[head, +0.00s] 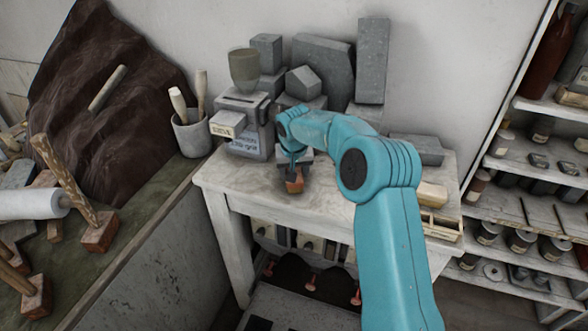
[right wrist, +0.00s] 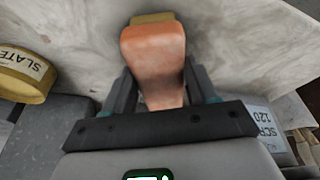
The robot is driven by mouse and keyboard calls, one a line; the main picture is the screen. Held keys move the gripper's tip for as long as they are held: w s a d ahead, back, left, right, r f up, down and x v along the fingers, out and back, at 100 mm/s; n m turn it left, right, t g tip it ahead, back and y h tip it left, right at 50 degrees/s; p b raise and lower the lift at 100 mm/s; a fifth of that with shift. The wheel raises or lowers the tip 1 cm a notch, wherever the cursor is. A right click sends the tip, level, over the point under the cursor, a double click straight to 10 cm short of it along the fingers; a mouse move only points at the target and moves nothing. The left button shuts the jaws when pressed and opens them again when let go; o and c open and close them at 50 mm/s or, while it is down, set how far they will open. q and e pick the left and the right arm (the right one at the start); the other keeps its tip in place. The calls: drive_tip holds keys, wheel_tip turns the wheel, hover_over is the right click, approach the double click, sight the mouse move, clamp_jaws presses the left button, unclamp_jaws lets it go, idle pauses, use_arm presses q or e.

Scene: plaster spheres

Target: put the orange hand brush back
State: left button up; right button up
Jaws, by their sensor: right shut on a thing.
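The orange hand brush (head: 294,182) is in my right gripper (head: 293,165), over the front part of the pale table (head: 240,177) in the head view. In the right wrist view the brush (right wrist: 154,60) stands out between the two dark fingers of my right gripper (right wrist: 162,92), with a tan strip at its far end. The gripper is shut on it. I cannot tell whether the brush touches the table top. My left gripper is not in view.
A labelled grey box (head: 246,142) with a cup on top and grey stone blocks (head: 325,68) stand at the table's back. A tool pot (head: 191,136) is left. A wooden tray (head: 440,226) and stocked shelves (head: 535,155) are right. The table's front left is clear.

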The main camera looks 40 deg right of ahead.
drive_tip(key=shift+s+d, duration=0.1)
drive_tip(key=shift+s, duration=0.1)
drive_tip(key=shift+f, duration=0.15)
drive_tip(key=o, duration=1.2)
drive_tip(key=shift+o, duration=1)
drive_tip(key=shift+w, duration=0.15)
drive_tip(key=shift+r, duration=0.45)
drive_tip(key=b+v, duration=0.1)
drive_tip(key=v, duration=1)
drive_tip(key=shift+r+b, duration=0.3)
drive_tip(key=shift+b, duration=0.1)
